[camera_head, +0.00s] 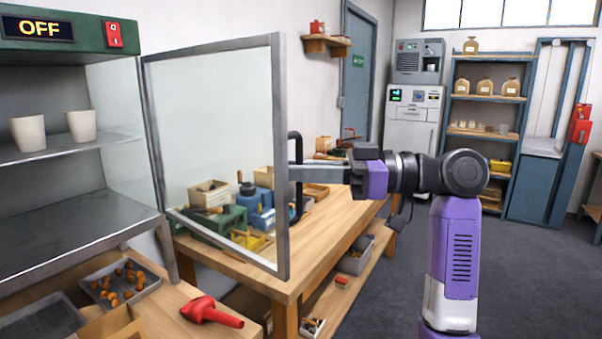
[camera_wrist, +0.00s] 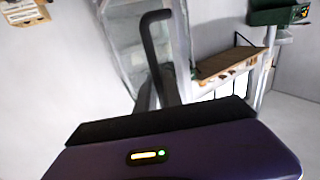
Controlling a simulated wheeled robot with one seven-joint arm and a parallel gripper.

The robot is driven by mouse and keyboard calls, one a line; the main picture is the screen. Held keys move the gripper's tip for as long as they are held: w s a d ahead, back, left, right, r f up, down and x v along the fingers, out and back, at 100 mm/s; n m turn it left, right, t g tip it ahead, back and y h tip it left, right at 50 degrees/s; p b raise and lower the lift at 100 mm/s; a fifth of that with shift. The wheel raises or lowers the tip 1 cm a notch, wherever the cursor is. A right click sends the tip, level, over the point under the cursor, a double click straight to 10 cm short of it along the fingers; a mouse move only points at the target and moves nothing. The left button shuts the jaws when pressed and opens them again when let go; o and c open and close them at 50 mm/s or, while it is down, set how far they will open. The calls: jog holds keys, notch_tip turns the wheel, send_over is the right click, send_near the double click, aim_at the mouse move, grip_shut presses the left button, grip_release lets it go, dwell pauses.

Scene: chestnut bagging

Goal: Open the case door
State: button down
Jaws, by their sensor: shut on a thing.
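The case door (camera_head: 215,120) is a glass pane in a grey metal frame. It stands swung wide open from the case (camera_head: 70,200), hinged at the case's right front edge. A black bar handle (camera_head: 295,150) runs upright along the door's free edge. My gripper (camera_head: 297,174) reaches the handle from the right and is shut on it. In the wrist view the dark handle (camera_wrist: 152,45) rises beyond my gripper's body, and the fingertips are mostly hidden. The case holds two white cups (camera_head: 55,129) on its upper shelf.
A tray of chestnuts (camera_head: 120,285) and a red scoop (camera_head: 211,311) lie on the counter below the case. A wooden workbench (camera_head: 335,220) with bins and tools stands behind the door. Open floor (camera_head: 530,280) lies to the right.

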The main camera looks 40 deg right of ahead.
jog(key=shift+w+d, duration=0.1)
jog(key=c, duration=1.5)
grip_release()
jog(key=b+v, duration=0.1)
jog(key=v, duration=0.6)
jog(key=shift+s+d, duration=0.3)
